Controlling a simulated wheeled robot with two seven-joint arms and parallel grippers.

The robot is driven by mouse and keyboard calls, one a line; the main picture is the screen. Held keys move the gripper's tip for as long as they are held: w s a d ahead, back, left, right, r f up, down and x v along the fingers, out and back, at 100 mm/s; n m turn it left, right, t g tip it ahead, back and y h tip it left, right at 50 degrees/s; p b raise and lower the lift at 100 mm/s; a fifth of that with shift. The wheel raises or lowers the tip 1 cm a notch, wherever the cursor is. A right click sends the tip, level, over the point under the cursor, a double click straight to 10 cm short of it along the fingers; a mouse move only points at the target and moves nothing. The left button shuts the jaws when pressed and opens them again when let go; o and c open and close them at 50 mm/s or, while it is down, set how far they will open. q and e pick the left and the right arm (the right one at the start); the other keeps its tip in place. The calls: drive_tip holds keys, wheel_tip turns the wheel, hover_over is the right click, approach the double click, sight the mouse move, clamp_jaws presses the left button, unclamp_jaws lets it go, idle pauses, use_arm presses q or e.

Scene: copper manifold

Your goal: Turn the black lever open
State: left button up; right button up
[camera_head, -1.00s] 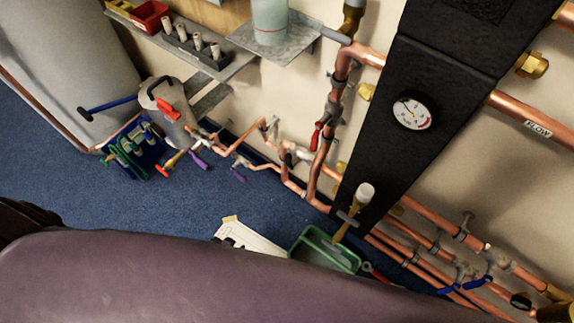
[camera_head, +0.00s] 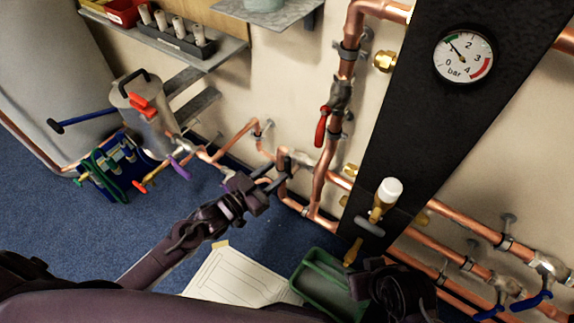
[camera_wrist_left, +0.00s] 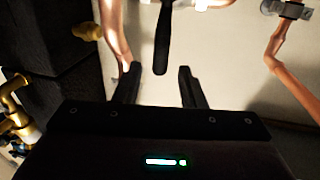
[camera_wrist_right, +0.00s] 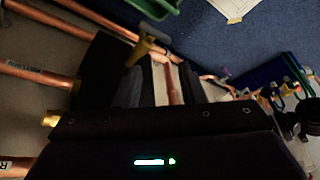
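The black lever (camera_wrist_left: 163,38) hangs down from a grey-metal valve on a copper pipe in the left wrist view. In the head view the black lever (camera_head: 286,162) is small and partly merges with the dark gripper. My left gripper (camera_head: 273,180) reaches in from the lower left, just at the lever. In the left wrist view my left gripper (camera_wrist_left: 159,68) is open, with the lever's lower end between the two fingertips and a gap on both sides. My right gripper (camera_wrist_right: 165,70) is open in the right wrist view, with copper pipes beyond its fingers and no held object visible.
A red lever (camera_head: 322,126) is on the upright copper pipe right of the left gripper. A black panel with a gauge (camera_head: 464,54) stands further right. A purple lever (camera_head: 180,168) is to the left. A green tray (camera_head: 325,282) and a paper sheet (camera_head: 235,278) lie below.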

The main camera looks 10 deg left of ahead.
sight(285, 165)
use_arm(q)
drive_tip(key=b+x, duration=0.1)
drive_tip(key=x, duration=0.4)
drive_tip(key=shift+w+d, duration=0.15)
drive_tip(key=shift+w, duration=0.15)
drive_tip(key=shift+f, duration=0.1)
clamp_jaws()
